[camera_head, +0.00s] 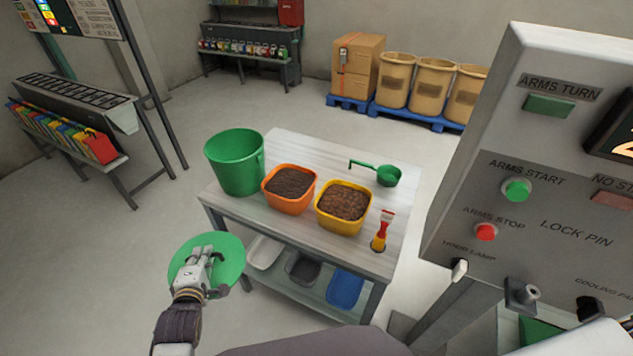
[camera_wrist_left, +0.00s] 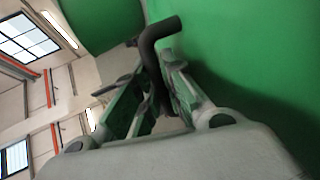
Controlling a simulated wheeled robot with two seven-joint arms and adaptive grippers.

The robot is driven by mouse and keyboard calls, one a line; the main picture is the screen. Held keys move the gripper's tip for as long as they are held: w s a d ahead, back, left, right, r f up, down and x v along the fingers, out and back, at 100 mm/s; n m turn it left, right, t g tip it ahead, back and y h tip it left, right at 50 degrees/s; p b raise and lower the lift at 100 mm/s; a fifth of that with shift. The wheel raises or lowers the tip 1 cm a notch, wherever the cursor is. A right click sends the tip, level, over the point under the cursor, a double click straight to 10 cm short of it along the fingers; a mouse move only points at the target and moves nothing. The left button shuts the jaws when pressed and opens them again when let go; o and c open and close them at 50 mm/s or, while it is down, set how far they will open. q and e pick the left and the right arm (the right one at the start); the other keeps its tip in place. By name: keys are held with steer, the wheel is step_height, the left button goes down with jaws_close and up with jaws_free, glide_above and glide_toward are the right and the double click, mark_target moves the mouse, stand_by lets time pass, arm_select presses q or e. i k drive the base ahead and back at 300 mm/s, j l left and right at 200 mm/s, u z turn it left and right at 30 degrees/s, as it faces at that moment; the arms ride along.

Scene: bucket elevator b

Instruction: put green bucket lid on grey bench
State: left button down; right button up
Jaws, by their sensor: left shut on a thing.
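The green bucket lid (camera_head: 226,258) is a flat round disc in the head view, held in the air in front of the bench's near left corner. My left gripper (camera_head: 203,256) is shut on the lid's dark handle, which shows as a bent black bar (camera_wrist_left: 158,50) between the fingers in the left wrist view. The lid's green face (camera_wrist_left: 240,60) fills the right of that view. The grey bench (camera_head: 305,152) stands beyond the lid, with a pale top. The open green bucket (camera_head: 236,163) stands on its far left part. My right gripper is not in view.
An orange tub (camera_head: 289,205) and a yellow tub (camera_head: 341,225) of brown material, a green scoop (camera_head: 388,175) and a red-yellow tool (camera_head: 382,232) are on the bench. Bare top shows behind the tubs. A grey control panel (camera_head: 540,180) stands at right.

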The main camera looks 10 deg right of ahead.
mark_target(295, 152)
steer(key=i+j+z, duration=0.35)
steer(key=j, duration=0.55)
steer(key=j+z, duration=0.35)
steer(key=j, duration=0.5)
steer(key=j+z, duration=0.35)
steer(key=j, duration=0.65)
steer(key=i+j+z, duration=0.15)
steer(key=j, duration=0.2)
steer(key=i+j+z, duration=0.2)
steer(key=j, duration=0.2)
steer(key=i+j+z, duration=0.1)
steer(key=j, duration=0.15)
steer(key=i+j+z, duration=0.15)
steer(key=k+j, duration=0.05)
steer(key=j, duration=0.05)
